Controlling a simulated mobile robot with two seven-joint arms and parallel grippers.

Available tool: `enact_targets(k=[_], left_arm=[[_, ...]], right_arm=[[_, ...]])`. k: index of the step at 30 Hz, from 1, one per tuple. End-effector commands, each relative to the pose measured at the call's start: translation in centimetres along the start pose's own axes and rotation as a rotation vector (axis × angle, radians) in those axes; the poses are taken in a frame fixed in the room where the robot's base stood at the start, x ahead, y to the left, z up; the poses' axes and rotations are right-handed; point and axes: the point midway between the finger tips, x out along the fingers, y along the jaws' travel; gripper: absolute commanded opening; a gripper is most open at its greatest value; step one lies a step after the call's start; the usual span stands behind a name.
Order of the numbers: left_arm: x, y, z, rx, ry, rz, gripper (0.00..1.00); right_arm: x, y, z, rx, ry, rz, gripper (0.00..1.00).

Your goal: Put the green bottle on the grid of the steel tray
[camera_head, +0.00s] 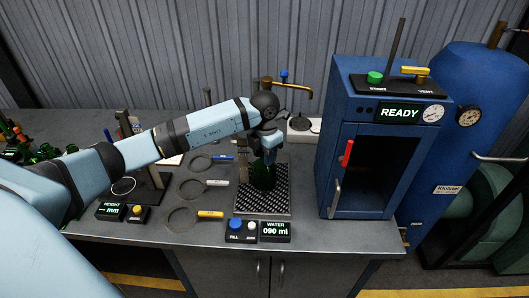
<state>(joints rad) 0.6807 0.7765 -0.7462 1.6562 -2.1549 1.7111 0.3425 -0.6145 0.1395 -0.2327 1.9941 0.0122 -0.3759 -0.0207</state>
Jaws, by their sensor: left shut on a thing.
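The green bottle (264,178) is upright over the middle of the steel tray (250,206), which has a dark patterned grid on top. Its base appears at or just above the grid; I cannot tell if it touches. My left gripper (266,156) comes down from above and is shut on the upper part of the bottle, hiding its neck. My right gripper is out of view.
A blue cabinet (350,107) with a READY display and a dark opening stands right of the tray. A brass tap (299,92) rises behind it. Ring tools (184,218) lie to the left.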

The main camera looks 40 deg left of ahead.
Motion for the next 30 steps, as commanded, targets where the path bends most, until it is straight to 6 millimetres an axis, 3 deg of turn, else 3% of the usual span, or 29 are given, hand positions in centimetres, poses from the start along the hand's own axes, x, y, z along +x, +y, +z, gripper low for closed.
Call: enact_targets(k=[7,8,11,22,30], left_arm=[[0.3,0.0,0.0,-0.001,-0.001,0.0,0.0],[0.3,0.0,0.0,-0.001,-0.001,0.0,0.43],[0.2,0.0,0.0,-0.001,0.0,0.0,0.64],[-0.4,0.0,0.1,0.0,-0.002,0.0,0.64],[-5.4,0.1,0.1,0.0,-0.006,0.002,0.64]], right_arm=[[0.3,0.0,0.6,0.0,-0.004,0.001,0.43],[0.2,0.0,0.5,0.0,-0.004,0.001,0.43],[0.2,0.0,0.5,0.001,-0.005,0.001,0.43],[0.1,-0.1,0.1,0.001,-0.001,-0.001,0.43],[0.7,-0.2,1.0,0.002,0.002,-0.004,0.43]])
